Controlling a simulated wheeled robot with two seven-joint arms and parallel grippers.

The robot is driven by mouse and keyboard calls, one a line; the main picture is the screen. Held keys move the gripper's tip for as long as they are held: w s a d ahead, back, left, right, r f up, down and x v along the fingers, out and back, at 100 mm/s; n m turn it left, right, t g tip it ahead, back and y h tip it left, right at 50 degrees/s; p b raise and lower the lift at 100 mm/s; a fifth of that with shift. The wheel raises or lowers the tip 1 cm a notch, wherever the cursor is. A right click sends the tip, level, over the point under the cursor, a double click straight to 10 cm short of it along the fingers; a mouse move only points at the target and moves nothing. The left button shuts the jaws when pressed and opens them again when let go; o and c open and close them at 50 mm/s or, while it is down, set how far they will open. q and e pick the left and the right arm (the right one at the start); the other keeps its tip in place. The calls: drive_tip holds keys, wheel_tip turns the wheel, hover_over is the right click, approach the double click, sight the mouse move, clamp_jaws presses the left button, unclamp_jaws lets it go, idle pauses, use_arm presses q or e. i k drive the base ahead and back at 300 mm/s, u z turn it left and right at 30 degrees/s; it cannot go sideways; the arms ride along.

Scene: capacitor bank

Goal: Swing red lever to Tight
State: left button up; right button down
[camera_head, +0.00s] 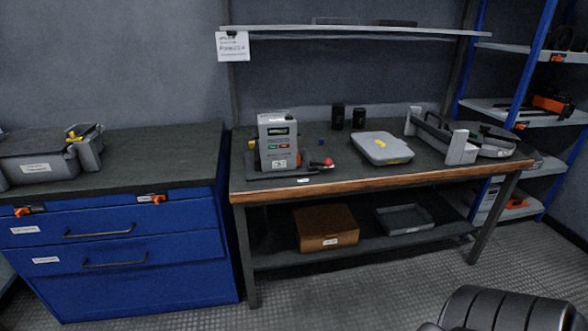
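A grey upright device (276,128) with a dark display and small green and red marks on its front stands on the left part of the wood-edged workbench (400,176). A red lever knob (328,162) shows low at the right side of the device, just above the bench top. The lever's arm is small and dark, so its exact angle is unclear. No "Tight" marking is readable from here. Neither of my grippers is in view, and nothing touches the lever.
A grey case (382,147) and a grey holder (459,149) stand to the right on the bench. Two black cylinders (338,117) are behind. A blue drawer cabinet (130,250) is at left, blue-post shelving (518,105) at right.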

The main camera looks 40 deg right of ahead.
sight(328, 163)
drive_tip(key=u, duration=2.05)
drive_tip(key=k, duration=1.2)
drive_tip(key=z, duration=1.75)
drive_tip(key=i, duration=0.5)
drive_tip(key=z, duration=0.05)
